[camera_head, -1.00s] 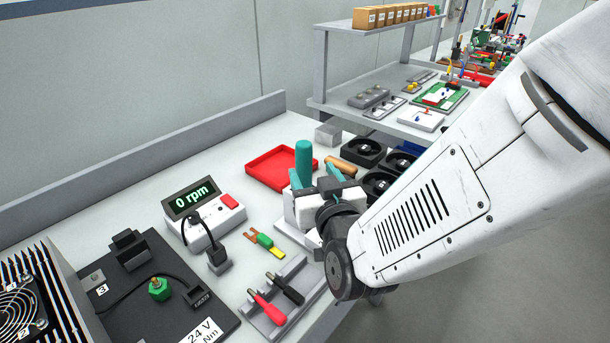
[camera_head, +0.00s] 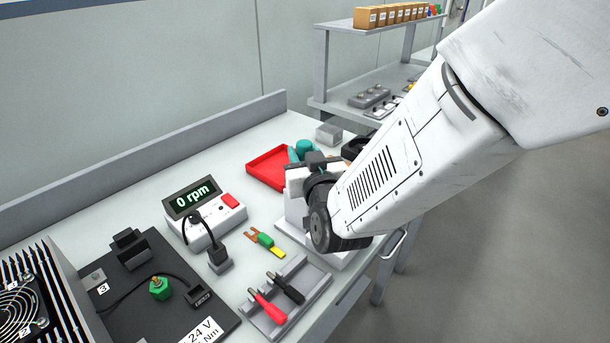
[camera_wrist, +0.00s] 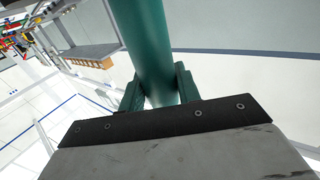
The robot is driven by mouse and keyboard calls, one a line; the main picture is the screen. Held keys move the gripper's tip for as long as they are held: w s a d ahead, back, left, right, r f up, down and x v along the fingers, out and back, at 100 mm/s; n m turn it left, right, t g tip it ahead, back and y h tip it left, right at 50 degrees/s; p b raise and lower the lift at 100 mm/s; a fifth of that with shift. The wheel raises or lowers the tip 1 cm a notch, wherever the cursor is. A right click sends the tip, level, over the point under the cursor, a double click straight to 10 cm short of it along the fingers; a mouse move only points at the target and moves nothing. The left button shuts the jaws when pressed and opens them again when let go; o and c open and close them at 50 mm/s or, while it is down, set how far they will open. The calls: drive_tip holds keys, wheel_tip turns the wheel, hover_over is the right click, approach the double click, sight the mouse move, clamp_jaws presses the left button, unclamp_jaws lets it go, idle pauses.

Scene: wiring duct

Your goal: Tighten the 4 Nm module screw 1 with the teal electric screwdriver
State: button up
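The teal screwdriver (camera_head: 304,146) shows only its rounded top in the head view, above my gripper; the rest is hidden behind my wrist. In the wrist view its teal cylinder (camera_wrist: 148,40) runs down from the top edge between my two teal fingers. My gripper (camera_wrist: 160,92) has a finger against each side of the cylinder, with no clear gap. In the head view my gripper (camera_head: 302,156) is over the table beside the red tray. I cannot make out module screw 1 in either view.
A red tray (camera_head: 258,167) lies behind my gripper. A display box (camera_head: 208,222) reads 0 rpm. A black plate (camera_head: 125,318) with a green knob (camera_head: 159,290) and a finned fan block (camera_head: 62,300) are at lower left. A grey holder (camera_head: 312,287) carries red and black probes.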

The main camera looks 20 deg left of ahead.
clamp_jaws()
wheel_tip(320, 180, up, 18)
idle(0.6)
drive_tip(key=shift+r, duration=0.1)
wheel_tip(320, 180, up, 11)
drive_tip(key=shift+r, duration=0.2)
idle(0.9)
